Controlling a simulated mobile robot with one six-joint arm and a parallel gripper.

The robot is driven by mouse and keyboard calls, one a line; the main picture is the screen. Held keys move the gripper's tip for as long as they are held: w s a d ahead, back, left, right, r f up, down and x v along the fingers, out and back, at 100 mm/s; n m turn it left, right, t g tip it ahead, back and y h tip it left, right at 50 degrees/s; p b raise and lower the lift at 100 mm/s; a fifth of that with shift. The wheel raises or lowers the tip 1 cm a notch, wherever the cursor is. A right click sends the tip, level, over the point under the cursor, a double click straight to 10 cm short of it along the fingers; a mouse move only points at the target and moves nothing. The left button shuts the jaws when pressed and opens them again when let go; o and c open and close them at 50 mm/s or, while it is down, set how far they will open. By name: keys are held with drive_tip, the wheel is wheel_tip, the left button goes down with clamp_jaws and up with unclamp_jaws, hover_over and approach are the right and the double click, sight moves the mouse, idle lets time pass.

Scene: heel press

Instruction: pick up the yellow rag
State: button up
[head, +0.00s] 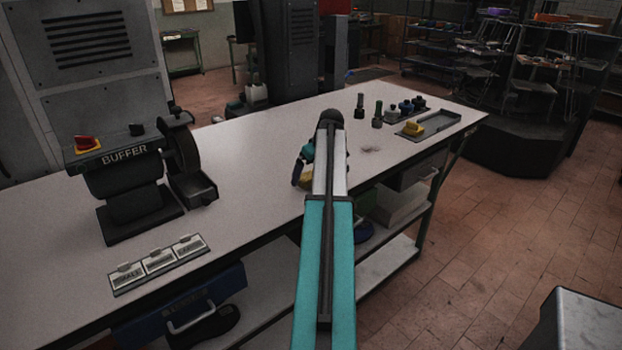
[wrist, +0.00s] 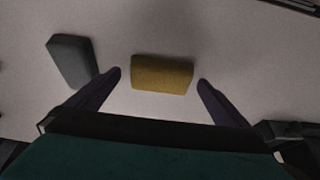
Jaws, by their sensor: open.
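A yellow rag (wrist: 162,73), folded into a small block, lies on the pale bench top in the wrist view. My gripper (wrist: 160,79) is open, with one dark finger to the left of the rag and one to the right, and gaps on both sides. I cannot tell how high the fingertips are above the bench. In the head view a bit of yellow, likely the rag (head: 305,179), shows beside my gripper (head: 299,173), mostly hidden by my arm.
A grey-green block (wrist: 72,60) lies close by the left finger. A buffer machine (head: 128,180) and label plates (head: 160,262) stand left on the bench (head: 250,150). At right are several small bottles (head: 377,115) and a tray (head: 440,121) holding another yellow item (head: 413,128).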

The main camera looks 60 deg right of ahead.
sight(308, 174)
drive_tip(key=c, duration=1.2)
drive_tip(key=shift+r, duration=0.2)
drive_tip(key=shift+r+b, duration=0.65)
drive_tip(key=shift+r, duration=0.7)
drive_tip(key=shift+s+r, duration=0.1)
drive_tip(key=shift+r, duration=0.15)
drive_tip(key=s+a+b, duration=0.1)
drive_tip(key=s, duration=0.4)
drive_tip(key=s+a+r+b, duration=0.1)
drive_tip(key=s+a, duration=0.1)
drive_tip(key=s, duration=0.3)
drive_tip(key=s+a+b, duration=0.1)
drive_tip(key=s, duration=0.4)
drive_tip(key=shift+a+r+b, duration=0.25)
drive_tip(key=shift+a+b, duration=0.05)
drive_tip(key=shift+a, duration=0.1)
